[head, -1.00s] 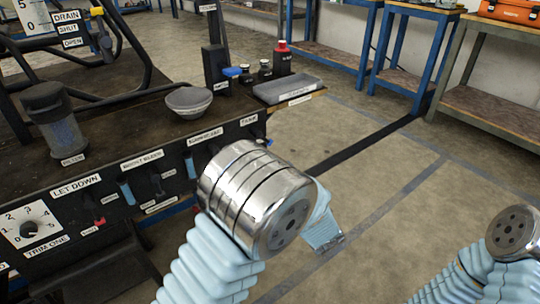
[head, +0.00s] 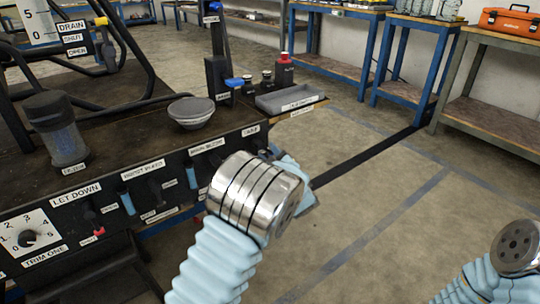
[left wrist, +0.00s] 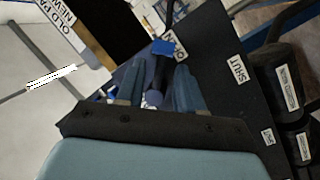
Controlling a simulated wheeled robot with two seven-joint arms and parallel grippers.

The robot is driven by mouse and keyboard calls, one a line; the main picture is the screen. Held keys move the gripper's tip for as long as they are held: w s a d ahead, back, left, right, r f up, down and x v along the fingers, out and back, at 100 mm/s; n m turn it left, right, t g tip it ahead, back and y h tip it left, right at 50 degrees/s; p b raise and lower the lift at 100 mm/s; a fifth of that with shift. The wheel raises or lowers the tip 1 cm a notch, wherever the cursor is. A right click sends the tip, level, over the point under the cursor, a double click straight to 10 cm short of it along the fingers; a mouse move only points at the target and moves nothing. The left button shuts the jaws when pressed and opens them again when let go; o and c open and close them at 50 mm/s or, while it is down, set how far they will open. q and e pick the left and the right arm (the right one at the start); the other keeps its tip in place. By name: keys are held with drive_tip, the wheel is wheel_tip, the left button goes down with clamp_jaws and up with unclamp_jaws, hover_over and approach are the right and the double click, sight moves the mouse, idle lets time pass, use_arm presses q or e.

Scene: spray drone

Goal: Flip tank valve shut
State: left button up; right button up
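The tank valve shows in the left wrist view as a dark lever with a blue tip (left wrist: 163,47). The tip lies by the label reading OPEN, and the SHUT label (left wrist: 237,68) is to the right on the dark panel. My left gripper (left wrist: 157,82) is open, with one blue finger on each side of the lever; I cannot tell whether either touches it. In the head view my left wrist (head: 255,198) is at the bench's right end and hides the valve and most of the gripper. Only my right wrist (head: 517,246) shows, at lower right.
Open floor lies to the right, with blue workbenches (head: 375,50) behind.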

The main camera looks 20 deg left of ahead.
use_arm(q)
clamp_jaws()
idle(0.3)
drive_tip(key=shift+s+r+m+p, duration=0.1)
drive_tip(key=shift+m+p, duration=0.2)
drive_tip(key=shift+p, duration=0.3)
drive_tip(key=m+p, duration=0.2)
drive_tip(key=p, duration=0.1)
drive_tip(key=s+a+m+g+p, duration=0.1)
drive_tip(key=m+p, duration=0.1)
drive_tip(key=p, duration=0.2)
drive_tip(key=m+g+p, duration=0.1)
drive_tip(key=m+p, duration=0.2)
drive_tip(key=p, duration=0.1)
drive_tip(key=shift+s+a+f, duration=0.15)
drive_tip(key=shift+s+f, duration=0.15)
drive_tip(key=shift+f, duration=0.05)
